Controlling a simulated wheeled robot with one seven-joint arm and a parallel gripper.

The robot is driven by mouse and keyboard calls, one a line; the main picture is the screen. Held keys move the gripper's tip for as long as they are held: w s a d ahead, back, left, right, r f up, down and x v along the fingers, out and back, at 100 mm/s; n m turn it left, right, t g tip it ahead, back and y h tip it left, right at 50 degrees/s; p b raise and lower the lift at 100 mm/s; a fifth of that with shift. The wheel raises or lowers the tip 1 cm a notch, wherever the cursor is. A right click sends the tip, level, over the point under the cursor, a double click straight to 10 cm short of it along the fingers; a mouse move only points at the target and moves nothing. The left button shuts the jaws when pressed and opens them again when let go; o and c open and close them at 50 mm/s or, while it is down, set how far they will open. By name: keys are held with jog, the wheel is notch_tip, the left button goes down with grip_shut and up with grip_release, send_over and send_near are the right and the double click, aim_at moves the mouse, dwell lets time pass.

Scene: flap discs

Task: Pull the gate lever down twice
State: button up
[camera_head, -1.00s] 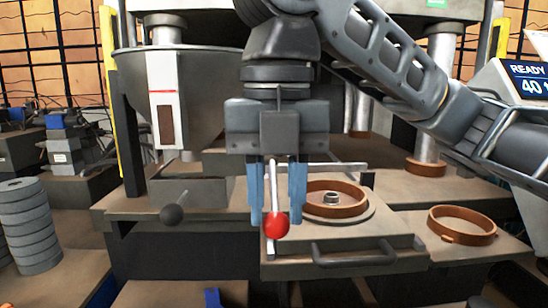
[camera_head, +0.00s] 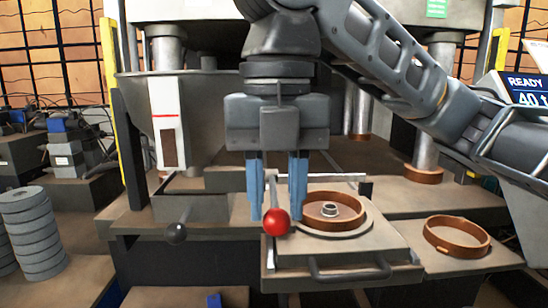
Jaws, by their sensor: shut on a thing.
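A lever with a red ball knob (camera_head: 276,221) stands at the left edge of the slide plate, its thin rod rising behind the knob. A second lever with a black ball knob (camera_head: 176,233) sits at the box under the hopper (camera_head: 200,110), to the left. Which of the two is the gate lever is not labelled. My gripper (camera_head: 277,212) points down with its blue fingers on either side of the red-knobbed lever and is shut on it. The exact contact is hard to see.
The slide plate (camera_head: 385,245) carries a brown ring mould (camera_head: 334,222) and has a front handle (camera_head: 350,272). A loose brown ring (camera_head: 457,250) lies to the right. A stack of grey discs (camera_head: 30,235) stands at left. A display (camera_head: 525,88) reads READY.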

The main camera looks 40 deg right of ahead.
jog(key=shift+r+p, duration=3.35)
jog(key=shift+r, duration=0.2)
jog(key=shift+f, duration=0.1)
jog(key=shift+f+b, duration=3.25)
jog(key=shift+f, duration=2.2)
jog(key=shift+r, duration=0.1)
notch_tip(320, 180, up, 9)
jog(key=p, duration=0.8)
jog(key=shift+f, duration=0.2)
jog(key=shift+r, duration=1.1)
